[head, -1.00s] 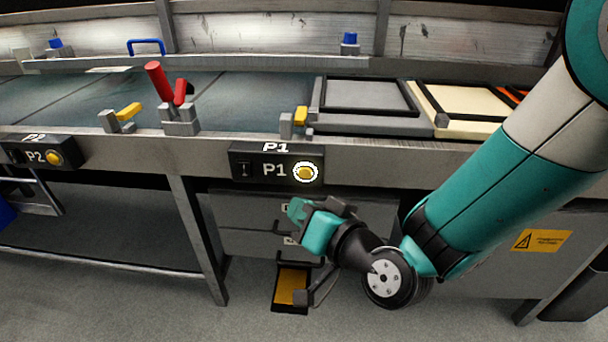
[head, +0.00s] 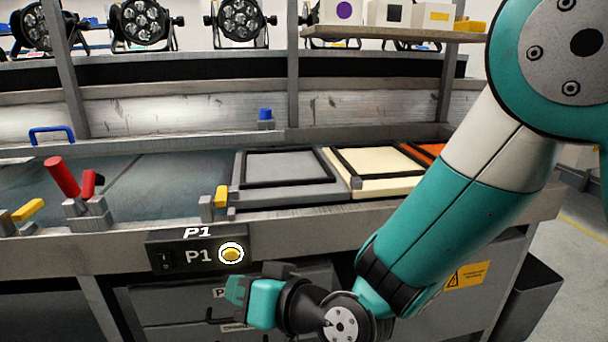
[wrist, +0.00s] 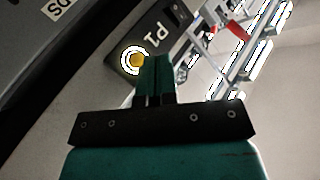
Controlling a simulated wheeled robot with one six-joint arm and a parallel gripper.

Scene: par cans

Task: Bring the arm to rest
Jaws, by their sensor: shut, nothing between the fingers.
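My gripper (head: 238,290) is in front of the workbench, just below the P1 control box (head: 172,258). It is shut and holds nothing. In the wrist view the closed fingers (wrist: 155,72) point toward the P1 box, close to its yellow button (wrist: 137,60) with a bright white ring. In the head view the yellow button (head: 231,253) shows above the gripper, and I cannot tell whether the fingers touch the box. My teal and white arm is bent and reaches down from the upper right.
The bench holds a red lever clamp (head: 62,178), a yellow-handled clamp (head: 221,196), a grey framed panel (head: 288,165) and a cream one (head: 375,160). Drawers (head: 175,310) sit under the bench. Open floor lies at the right.

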